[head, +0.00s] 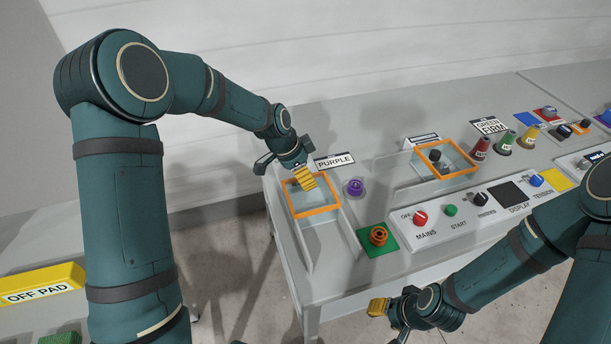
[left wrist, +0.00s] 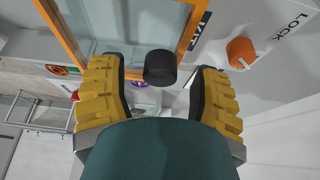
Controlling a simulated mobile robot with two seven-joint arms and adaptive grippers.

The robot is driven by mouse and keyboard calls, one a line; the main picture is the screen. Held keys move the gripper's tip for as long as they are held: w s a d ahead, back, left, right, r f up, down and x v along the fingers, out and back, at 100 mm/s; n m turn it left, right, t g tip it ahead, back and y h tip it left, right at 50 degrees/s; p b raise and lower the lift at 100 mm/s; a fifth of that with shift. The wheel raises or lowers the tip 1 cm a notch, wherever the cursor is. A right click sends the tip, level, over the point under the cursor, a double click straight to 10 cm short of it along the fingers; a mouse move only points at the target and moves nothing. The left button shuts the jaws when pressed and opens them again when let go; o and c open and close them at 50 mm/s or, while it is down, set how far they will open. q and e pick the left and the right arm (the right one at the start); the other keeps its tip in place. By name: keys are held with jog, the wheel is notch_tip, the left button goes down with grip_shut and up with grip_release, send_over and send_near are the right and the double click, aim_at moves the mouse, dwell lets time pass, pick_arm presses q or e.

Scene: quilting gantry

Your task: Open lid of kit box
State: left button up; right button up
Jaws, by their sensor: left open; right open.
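A clear box with an orange-framed lid (head: 322,210) stands at the near left end of the grey bench. Its lid looks shut. My left gripper (head: 303,180) is over this lid, open, fingers pointing down. In the left wrist view, the black lid knob (left wrist: 160,68) sits between the two yellow fingers, with a gap on each side; the orange frame (left wrist: 180,20) is behind it. The head view hides this knob behind the gripper. My right gripper (head: 388,308) is open and empty in front of the bench, low in the head view.
A second orange-framed clear box (head: 447,172) with a black knob is further right. A purple knob (head: 355,187), a green-based orange button (head: 378,237) and a control panel (head: 480,205) are nearby. In the left wrist view, an orange knob (left wrist: 240,52) is beside "LOCK".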

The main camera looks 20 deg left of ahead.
pick_arm(q)
jog(key=shift+w+d+f, duration=0.1)
jog(key=shift+f, duration=0.25)
grip_shut()
pick_arm(e)
jog(key=shift+f, duration=0.1)
